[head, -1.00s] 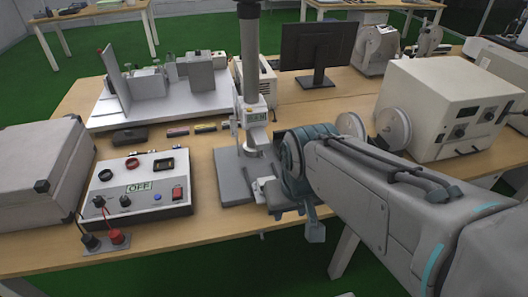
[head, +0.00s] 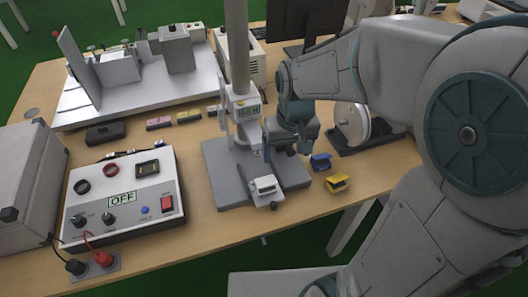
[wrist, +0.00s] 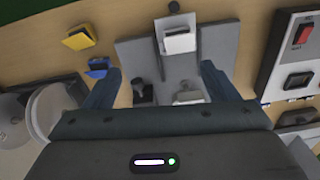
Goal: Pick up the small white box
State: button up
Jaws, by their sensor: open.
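The small white box (head: 263,185) sits near the front of the grey base plate (head: 225,188) of a test stand. It also shows in the wrist view (wrist: 179,40), at the top centre, beyond my fingertips. My gripper (head: 287,150) is above the right part of the plate, behind and to the right of the box in the head view. In the wrist view its two fingers (wrist: 160,80) are spread wide with nothing held between them. The gripper is apart from the box.
The stand's column (head: 237,70) rises close to the left of my gripper. A blue piece (head: 320,162) and a yellow piece (head: 338,183) lie to the right of the plate. A control panel (head: 122,192) marked OFF stands at left. A monitor (head: 305,20) is behind.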

jog(key=w+a+f+n, duration=0.1)
jog(key=w+a+f, duration=0.2)
jog(key=a, duration=0.1)
jog(key=g, duration=0.1)
send_over(265, 180)
jog(key=f, duration=0.8)
jog(key=shift+d+f+p, duration=0.2)
jog(key=shift+f+p, duration=0.15)
jog(key=shift+f, duration=0.05)
jog(key=shift+s+a+f+p, duration=0.1)
jog(key=shift+f+p, duration=0.1)
jog(key=shift+f, duration=1.15)
jog(key=shift+a+f+p, duration=0.1)
jog(key=shift+f+p, duration=0.05)
jog(key=shift+f, duration=1.2)
jog(key=c, duration=1.1)
jog(key=shift+c, duration=0.2)
jog(key=shift+r, duration=0.1)
